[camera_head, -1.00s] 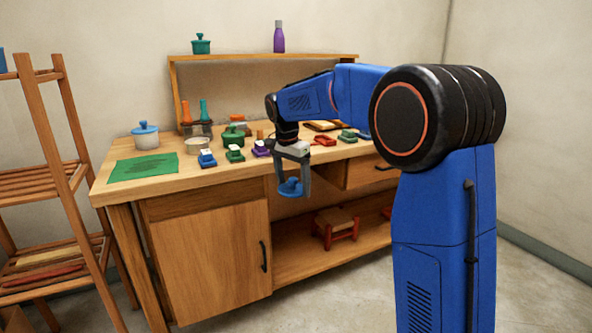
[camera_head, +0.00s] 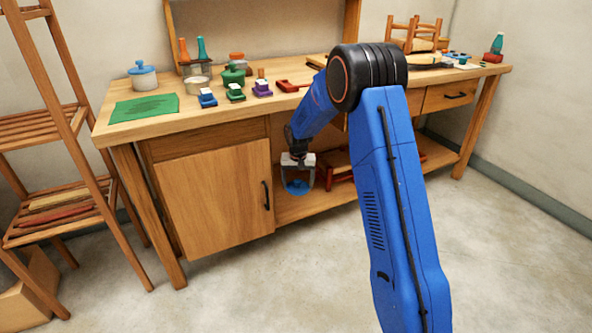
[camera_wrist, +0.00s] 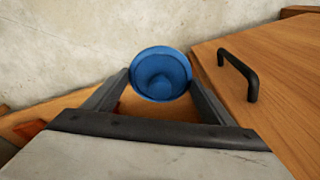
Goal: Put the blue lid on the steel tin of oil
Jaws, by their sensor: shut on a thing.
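My gripper (camera_head: 298,180) is shut on the blue lid (camera_head: 297,188) and holds it in front of the open lower part of the workbench, below the bench top. In the wrist view the round lid (camera_wrist: 160,72) sits between the two fingertips, its knob toward the camera. A low, pale open tin (camera_head: 196,86), which looks like the steel tin, stands on the bench top, up and to the left of my gripper. Its contents are too small to make out. A white pot with its own blue lid (camera_head: 142,80) stands farther left.
The wooden workbench (camera_head: 130,128) has a green mat (camera_head: 145,108) and several small coloured blocks near its front edge, beside the tin. A cupboard door with a black handle (camera_head: 266,195) is left of my gripper. A slatted rack (camera_head: 55,125) stands at the left.

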